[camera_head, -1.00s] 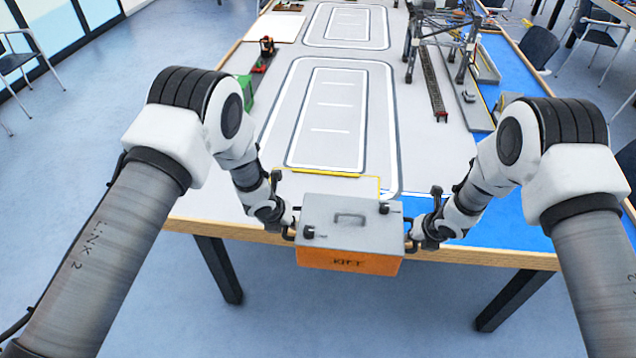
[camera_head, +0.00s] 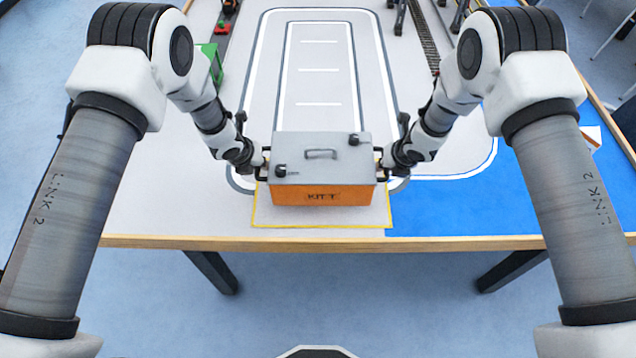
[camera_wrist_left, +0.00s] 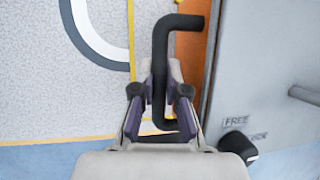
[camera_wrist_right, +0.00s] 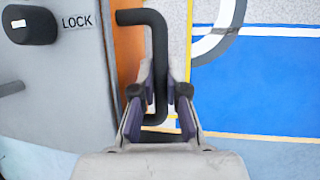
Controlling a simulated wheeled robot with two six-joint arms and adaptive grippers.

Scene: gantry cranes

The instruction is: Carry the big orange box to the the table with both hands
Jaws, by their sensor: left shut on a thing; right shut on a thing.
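The big orange box (camera_head: 322,195) with a grey lid is in the middle of the head view, over the yellow-outlined area (camera_head: 262,217) at the table's near edge. I cannot tell whether its base touches the table (camera_head: 170,215). My left gripper (camera_head: 262,163) is shut on the black side handle at the box's left, seen close in the left wrist view (camera_wrist_left: 160,90). My right gripper (camera_head: 384,163) is shut on the black handle at the box's right, also in the right wrist view (camera_wrist_right: 158,90). The box looks level.
A green block (camera_head: 210,62) stands at the table's left. A dark track (camera_head: 424,38) and crane legs stand at the back right. A blue area (camera_head: 470,212) covers the near right. White-lined grey surface behind the box is clear.

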